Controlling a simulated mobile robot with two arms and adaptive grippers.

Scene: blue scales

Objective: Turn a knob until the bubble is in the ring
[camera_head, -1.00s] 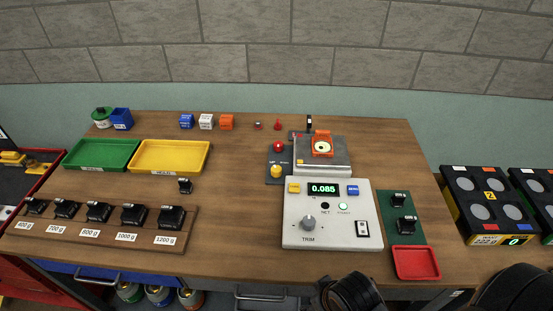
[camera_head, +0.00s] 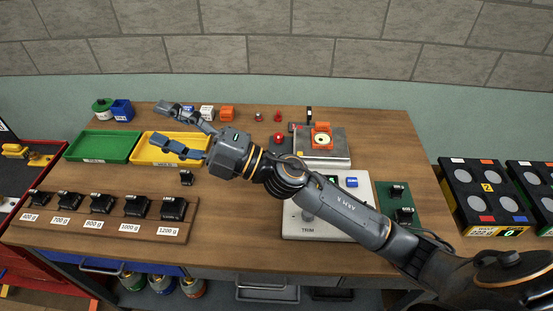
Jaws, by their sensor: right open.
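My right gripper (camera_head: 165,125) is open and empty, its two fingers pointing left above the yellow tray. Its arm crosses the workbench from the lower right. An orange piece with a round pale dial (camera_head: 322,139), possibly the bubble level, sits on the grey scale platform (camera_head: 318,161); the bubble is too small to tell. A red knob (camera_head: 278,138) stands left of the platform. My arm hides the yellow knob below it, the display and part of the white console (camera_head: 301,234). The TRIM knob (camera_head: 308,214) is partly covered. My left gripper is not in view.
A green tray (camera_head: 82,157) and the yellow tray (camera_head: 150,159) lie at the left. Several black weights stand on a wooden rack (camera_head: 60,227) in front. Small cubes (camera_head: 227,113) line the back. A green mat (camera_head: 414,192) with black weights lies at the right.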

